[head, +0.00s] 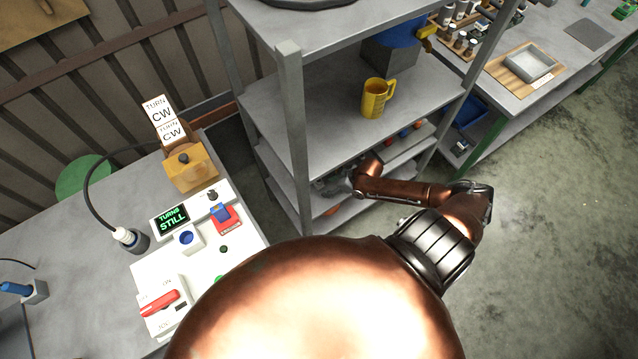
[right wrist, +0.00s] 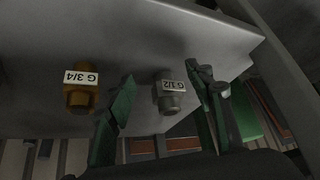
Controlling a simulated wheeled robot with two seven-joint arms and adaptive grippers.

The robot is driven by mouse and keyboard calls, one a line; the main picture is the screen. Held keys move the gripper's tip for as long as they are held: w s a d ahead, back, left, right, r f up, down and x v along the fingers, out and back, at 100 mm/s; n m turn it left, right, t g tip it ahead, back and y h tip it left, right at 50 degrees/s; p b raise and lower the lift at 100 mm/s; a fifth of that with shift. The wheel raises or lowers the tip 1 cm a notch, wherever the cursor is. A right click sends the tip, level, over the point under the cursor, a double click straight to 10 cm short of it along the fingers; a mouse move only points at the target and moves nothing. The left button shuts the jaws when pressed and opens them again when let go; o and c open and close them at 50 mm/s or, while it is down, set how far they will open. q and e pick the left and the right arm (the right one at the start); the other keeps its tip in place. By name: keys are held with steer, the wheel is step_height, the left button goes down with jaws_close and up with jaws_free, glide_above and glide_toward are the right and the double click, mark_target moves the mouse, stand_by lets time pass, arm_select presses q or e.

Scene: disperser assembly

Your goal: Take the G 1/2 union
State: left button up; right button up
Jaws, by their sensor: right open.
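The G 1/2 union (right wrist: 169,96) is a grey metal fitting with a white label, on a grey shelf surface in the right wrist view. My right gripper (right wrist: 160,80) is open, with one green finger on each side of this union. I cannot tell whether either finger touches it. In the head view my right gripper (head: 332,184) reaches into the lower part of the shelf rack and is partly hidden; the union cannot be made out there. My left gripper is not in view.
A brass union labelled G 3/4 (right wrist: 80,90) stands left of the left finger. The grey rack (head: 292,130) has an upright post close to my right gripper. A yellow mug (head: 374,98) stands on the shelf above. A workbench with a control panel (head: 185,240) is at left.

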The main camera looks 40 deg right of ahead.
mark_target(322, 182)
steer(key=w, duration=0.1)
steer(key=w+a, duration=0.2)
steer(key=shift+w+r, duration=0.1)
steer(key=shift+w, duration=0.2)
steer(key=shift+w+a+f, duration=0.15)
steer(key=shift+w+f, duration=0.05)
steer(key=shift+w, duration=0.1)
steer(key=shift+w+f, duration=0.15)
steer(key=shift+f, duration=0.25)
jaws_close()
